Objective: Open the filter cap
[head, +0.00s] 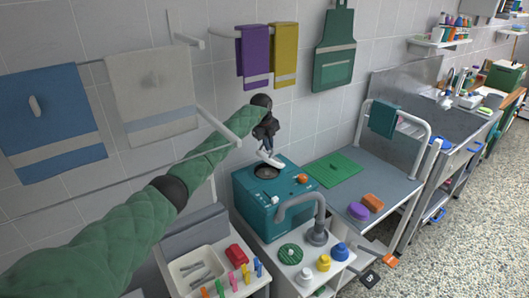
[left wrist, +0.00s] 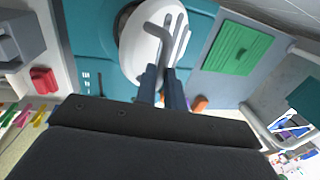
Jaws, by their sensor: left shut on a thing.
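The teal machine (head: 262,213) stands on the white counter below the wall, with a dark round opening (head: 267,172) in its top. The white filter cap (head: 271,160) is tilted up above this opening. My left gripper (head: 267,150) is over the machine and shut on the cap. In the left wrist view, the cap (left wrist: 140,45) shows as a white disc with a grey handle, and the fingers of my left gripper (left wrist: 163,88) are at its near side. Part of the dark opening is hidden behind the cap. My right gripper is not in view.
A grey tap (head: 318,215) stands just in front of the machine. A white tray (head: 198,270) is at the lower left. Towels hang behind.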

